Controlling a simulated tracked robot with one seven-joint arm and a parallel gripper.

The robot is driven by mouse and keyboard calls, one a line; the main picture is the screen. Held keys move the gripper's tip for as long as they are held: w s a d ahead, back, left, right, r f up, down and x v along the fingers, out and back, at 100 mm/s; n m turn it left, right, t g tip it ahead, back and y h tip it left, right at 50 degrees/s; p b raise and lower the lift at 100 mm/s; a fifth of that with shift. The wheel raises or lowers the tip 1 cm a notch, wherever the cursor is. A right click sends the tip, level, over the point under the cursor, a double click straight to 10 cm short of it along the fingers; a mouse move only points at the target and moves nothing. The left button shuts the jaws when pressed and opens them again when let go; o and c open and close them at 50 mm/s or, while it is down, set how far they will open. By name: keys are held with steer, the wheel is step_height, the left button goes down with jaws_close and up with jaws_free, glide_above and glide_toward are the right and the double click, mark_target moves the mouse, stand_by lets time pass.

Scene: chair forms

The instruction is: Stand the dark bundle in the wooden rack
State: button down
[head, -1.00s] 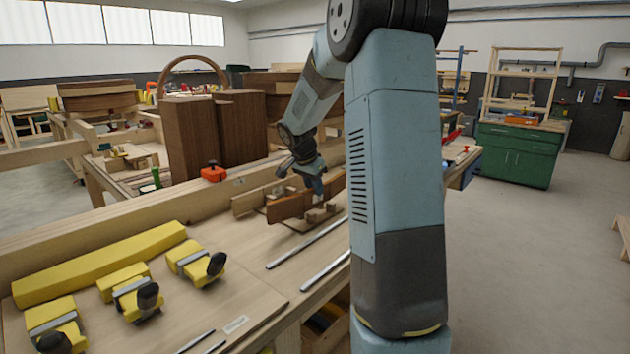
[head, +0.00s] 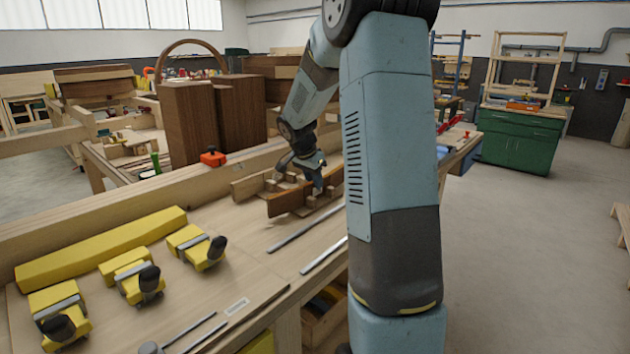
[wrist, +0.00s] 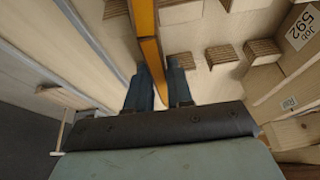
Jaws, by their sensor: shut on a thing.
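The dark bundle (head: 288,202) is a long brown board-like piece. It stands on its long edge at the wooden rack, low over the bench. My gripper (head: 318,189) is shut on it from above. In the wrist view the bundle is a thin orange-brown strip (wrist: 147,48) between my two fingers (wrist: 161,88). The wooden rack (head: 322,204) is a pale base with several small upright blocks; blocks also show in the wrist view (wrist: 222,55), mostly right of the bundle. I cannot tell whether the bundle's lower edge touches the base, as it is hidden.
A paler board (head: 247,187) stands behind the bundle. Metal bars (head: 305,230) lie in front of the rack. Yellow clamps (head: 195,245) and a long yellow block (head: 100,247) lie on the bench to the left. Large brown blocks (head: 190,125) rise behind.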

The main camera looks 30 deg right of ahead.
steer(key=shift+f, duration=0.25)
steer(key=c, duration=0.9)
jaws_free()
steer(key=v, duration=1.3)
steer(key=s+a+r+n+t+y, duration=0.1)
steer(key=s+a+r+n, duration=0.2)
steer(key=s+a, duration=0.35)
steer(key=s+a+r+n+t+y, duration=0.1)
steer(key=s+a+r+n, duration=0.2)
steer(key=s, duration=0.7)
steer(key=s+a+f+n, duration=0.1)
steer(key=s+a+n, duration=0.1)
steer(key=s, duration=0.3)
steer(key=s+a+f+n+t+y, duration=0.1)
steer(key=s+n, duration=0.2)
steer(key=s, duration=0.1)
steer(key=s+a+f+n+y, duration=0.1)
steer(key=s+a+f+n, duration=0.1)
steer(key=s, duration=0.3)
steer(key=shift+s+a+n+t, duration=0.3)
steer(key=shift+s+a, duration=0.05)
steer(key=shift+a, duration=0.05)
steer(key=shift+s+a+f, duration=0.15)
steer(key=shift+s, duration=0.2)
steer(key=shift+c, duration=0.4)
